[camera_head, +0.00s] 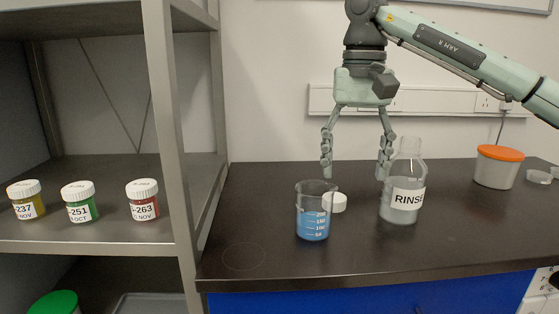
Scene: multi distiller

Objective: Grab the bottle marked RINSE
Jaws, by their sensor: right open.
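The bottle marked RINSE (402,199) is a clear, round-shouldered bottle with a white label. It stands upright on the dark bench top. My right gripper (355,174) points down with its fingers spread and nothing between them. Its right-hand finger is close to the bottle's left side in the picture; I cannot tell whether they touch. The left-hand finger is above and behind the beaker. My left gripper is not in view.
A beaker of blue liquid (313,215) stands left of the bottle, with a white cap (339,203) at its right side. A tub with an orange lid (498,168) is at the right. A metal shelf (100,233) with several small jars stands left. The bench (270,258) front is clear.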

